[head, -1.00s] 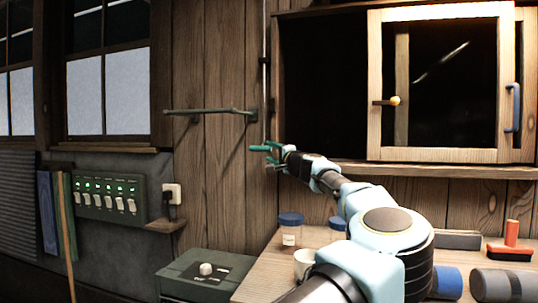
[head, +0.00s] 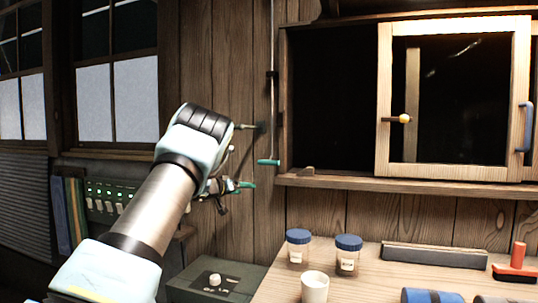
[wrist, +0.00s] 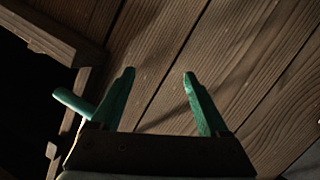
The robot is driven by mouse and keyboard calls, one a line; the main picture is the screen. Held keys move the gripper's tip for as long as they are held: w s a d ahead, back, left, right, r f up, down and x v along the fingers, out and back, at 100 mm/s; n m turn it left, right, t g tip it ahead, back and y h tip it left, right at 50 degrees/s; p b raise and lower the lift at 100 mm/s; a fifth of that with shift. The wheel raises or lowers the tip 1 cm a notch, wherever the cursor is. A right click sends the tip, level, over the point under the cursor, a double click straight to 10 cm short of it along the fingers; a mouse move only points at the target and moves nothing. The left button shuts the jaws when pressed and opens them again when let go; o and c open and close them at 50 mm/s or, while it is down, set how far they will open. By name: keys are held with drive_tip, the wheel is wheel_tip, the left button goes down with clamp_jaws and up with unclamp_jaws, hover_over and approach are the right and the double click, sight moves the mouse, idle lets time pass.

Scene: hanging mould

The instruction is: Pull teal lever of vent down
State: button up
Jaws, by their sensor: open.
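The teal lever (head: 268,162) is a short handle at the lower end of a thin vertical rod (head: 272,110) on the plank wall, just left of the cabinet opening. In the wrist view the teal lever (wrist: 72,103) sticks out left of the left finger, outside the jaws. My gripper (head: 243,186) is a little left of and below the lever in the head view, largely hidden by my own wrist. In the wrist view my gripper (wrist: 162,85) has two teal fingers spread apart, with only plank wall showing between them.
A wooden cabinet (head: 384,140) with a sliding window and a ledge (head: 400,183) is to the right. The bench (head: 385,285) below holds blue-lidded jars (head: 298,248), a cup (head: 314,288) and a brush (head: 517,268). A switch panel (head: 105,195) is behind my arm.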

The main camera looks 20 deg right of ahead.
sight(269, 162)
drive_tip(key=s+r+n+g+h+p, duration=0.1)
drive_tip(key=s+r+g+h, duration=0.35)
drive_tip(key=r, duration=0.55)
drive_tip(key=shift+t, duration=0.45)
drive_tip(key=p+x, duration=0.1)
drive_tip(key=x, duration=0.2)
drive_tip(key=p+x, duration=0.2)
drive_tip(key=x, duration=0.1)
drive_tip(key=p+x, duration=0.1)
drive_tip(key=x, duration=0.3)
drive_tip(key=shift+s+d, duration=0.1)
drive_tip(key=shift+s, duration=0.2)
clamp_jaws()
